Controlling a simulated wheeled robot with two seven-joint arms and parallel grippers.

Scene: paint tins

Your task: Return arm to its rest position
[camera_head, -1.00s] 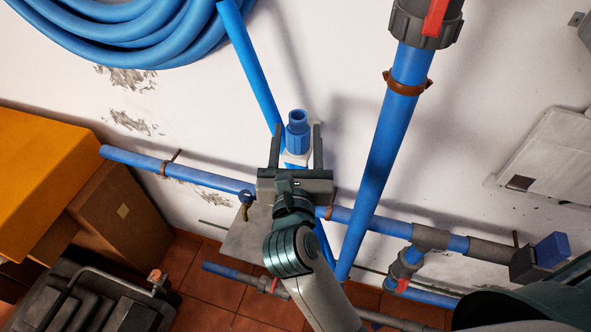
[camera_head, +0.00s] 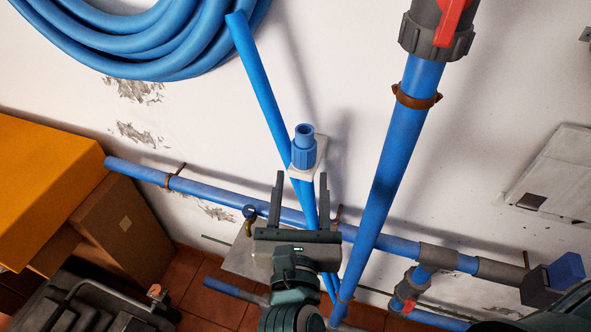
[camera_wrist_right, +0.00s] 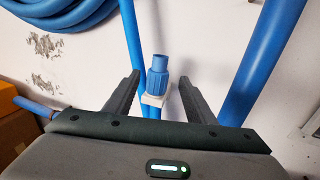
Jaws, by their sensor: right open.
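My right gripper (camera_head: 299,203) is open and empty in the head view, its two fingers pointing up the picture. A blue ribbed fitting (camera_head: 304,148) on a white square plate (camera_head: 307,166) sits just beyond the fingertips, clear of them. In the right wrist view the open right gripper (camera_wrist_right: 159,90) shows both dark fingers, with the blue fitting (camera_wrist_right: 158,80) between and beyond them. My left gripper is not in view. No paint tins can be made out.
A thick blue pipe (camera_head: 383,185) stands close to the right of the gripper. A horizontal blue pipe (camera_head: 222,196) runs behind it. A blue hose coil (camera_head: 160,45) hangs upper left. Boxes, one orange (camera_head: 45,180), and a black case (camera_head: 90,305) stand at left.

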